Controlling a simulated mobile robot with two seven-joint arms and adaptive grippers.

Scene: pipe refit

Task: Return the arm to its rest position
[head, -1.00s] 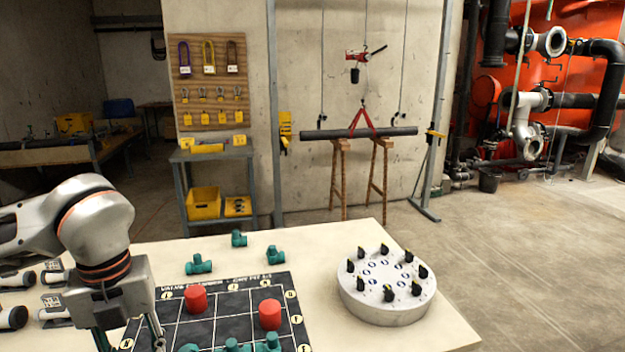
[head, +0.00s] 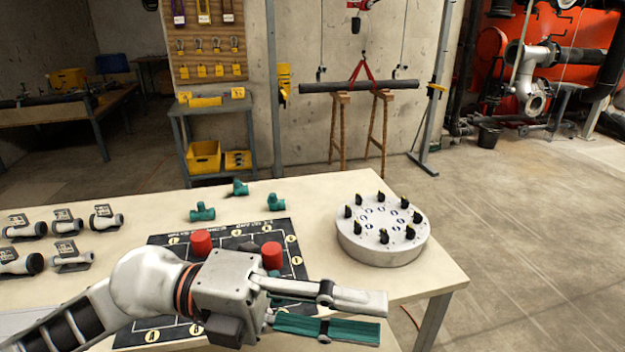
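My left gripper (head: 383,317) reaches in from the lower left over the near part of the table and points right. Its two fingers are apart with nothing seen between them, and the inner face of the lower one looks teal. The black gridded board (head: 167,240) lies below and behind my arm, which hides much of it. Two red cylinders stand on the board, one at the left (head: 201,243) and one at the right (head: 271,256). Any teal fittings on its near part are mostly hidden by the gripper. My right gripper is out of view.
Three teal fittings (head: 202,212) lie behind the board. A round white base with black knobs (head: 383,245) stands near the table's right edge. Several white-and-black valve-like parts (head: 67,222) lie at the left. Beyond the table, a dark pipe (head: 358,86) rests above wooden trestles.

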